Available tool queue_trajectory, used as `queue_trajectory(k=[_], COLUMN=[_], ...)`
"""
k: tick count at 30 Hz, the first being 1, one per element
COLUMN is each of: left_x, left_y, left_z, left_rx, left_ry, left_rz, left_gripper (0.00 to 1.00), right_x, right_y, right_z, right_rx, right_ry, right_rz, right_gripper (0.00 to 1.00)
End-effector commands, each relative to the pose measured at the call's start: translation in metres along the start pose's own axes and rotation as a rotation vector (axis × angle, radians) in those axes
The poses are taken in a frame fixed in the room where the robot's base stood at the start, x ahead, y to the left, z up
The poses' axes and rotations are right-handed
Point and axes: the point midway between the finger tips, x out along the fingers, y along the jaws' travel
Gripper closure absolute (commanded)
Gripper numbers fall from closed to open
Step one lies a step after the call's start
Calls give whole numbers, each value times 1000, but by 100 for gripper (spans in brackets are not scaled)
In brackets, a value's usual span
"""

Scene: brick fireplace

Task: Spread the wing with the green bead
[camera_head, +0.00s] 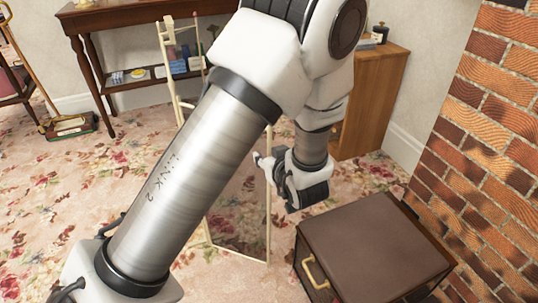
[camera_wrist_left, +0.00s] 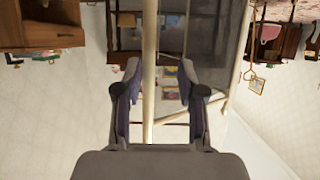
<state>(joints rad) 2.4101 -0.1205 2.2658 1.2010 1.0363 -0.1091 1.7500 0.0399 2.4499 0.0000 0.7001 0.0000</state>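A standing folding frame with cream posts (camera_head: 168,62) is partly hidden behind my left arm in the head view. Its dark, see-through panel (camera_head: 238,215) reaches down to the floor, with a cream edge post (camera_head: 268,225) on the right. A small reddish tip shows on one post top; I cannot make out a green bead. My left gripper (camera_head: 262,162) is beside that right edge post. In the wrist view, the left gripper (camera_wrist_left: 160,68) is open, and a cream post (camera_wrist_left: 150,45) passes between its fingers as seen; contact cannot be told. My right gripper is not in view.
A brown box with a brass handle (camera_head: 372,255) stands close below and right of the left gripper. A brick wall (camera_head: 480,150) rises at the right. A wooden cabinet (camera_head: 375,105) and a dark table (camera_head: 100,20) stand behind.

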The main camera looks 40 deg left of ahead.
Motion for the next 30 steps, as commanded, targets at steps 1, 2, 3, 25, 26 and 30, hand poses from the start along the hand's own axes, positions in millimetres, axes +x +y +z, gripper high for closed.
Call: queue_trajectory(k=[1,2,3,25,26,30], left_x=[0,0,0,-38,-38,-39], left_y=[0,0,1,0,0,0], left_z=[0,-1,-1,-92,-93,-94], left_rx=[-1,-1,-1,-3,-2,-1], left_ry=[1,1,2,3,3,2], left_rz=[1,1,1,1,1,0], left_gripper=[61,61,61,61,61,61], right_x=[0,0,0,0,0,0], right_y=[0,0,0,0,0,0], right_z=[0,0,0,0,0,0], right_rx=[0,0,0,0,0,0], right_ry=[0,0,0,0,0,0], right_rz=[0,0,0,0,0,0], right_gripper=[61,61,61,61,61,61])
